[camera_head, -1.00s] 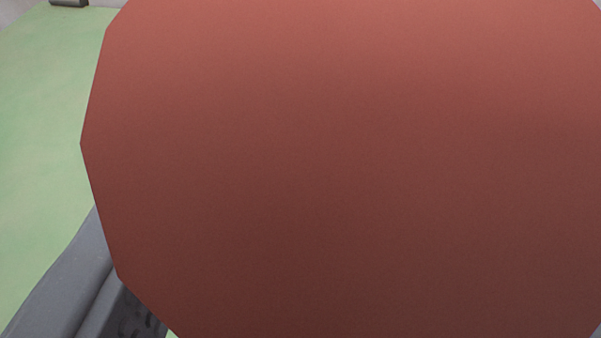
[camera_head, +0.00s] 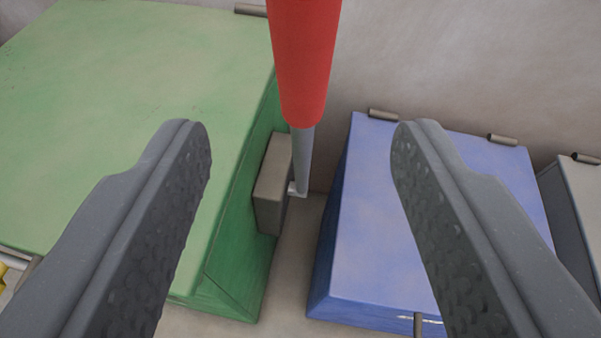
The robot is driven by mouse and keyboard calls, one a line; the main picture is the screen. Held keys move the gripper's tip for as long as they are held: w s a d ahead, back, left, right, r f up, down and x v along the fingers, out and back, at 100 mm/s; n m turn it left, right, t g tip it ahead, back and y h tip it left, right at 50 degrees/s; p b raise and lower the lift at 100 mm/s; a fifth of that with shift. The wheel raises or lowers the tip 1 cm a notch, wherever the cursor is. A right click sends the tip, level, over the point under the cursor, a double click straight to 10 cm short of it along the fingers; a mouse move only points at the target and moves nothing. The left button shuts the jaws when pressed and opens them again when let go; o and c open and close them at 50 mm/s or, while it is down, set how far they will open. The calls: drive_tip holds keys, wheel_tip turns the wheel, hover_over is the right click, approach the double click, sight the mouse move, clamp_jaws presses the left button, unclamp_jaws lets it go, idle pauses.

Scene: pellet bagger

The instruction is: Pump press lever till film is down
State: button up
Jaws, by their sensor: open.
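The press lever has a red grip (camera_head: 303,60) on a thin grey rod (camera_head: 302,158). It comes down from the top edge of the view and meets a small grey-brown block (camera_head: 272,184) on the side of the green box. My gripper (camera_head: 300,150) is open, with one dark finger at the left and one at the right. In the picture the lever lies between the fingers, with a gap on both sides. The lever's top end is cut off by the frame. No film can be made out.
A large green box (camera_head: 130,90) fills the left. A blue box (camera_head: 400,220) with a slanted lid stands to the right, and a grey box (camera_head: 580,205) is at the right edge. A narrow floor gap (camera_head: 296,262) lies between the green and blue boxes.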

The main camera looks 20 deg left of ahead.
drive_tip(key=shift+v, duration=1.25)
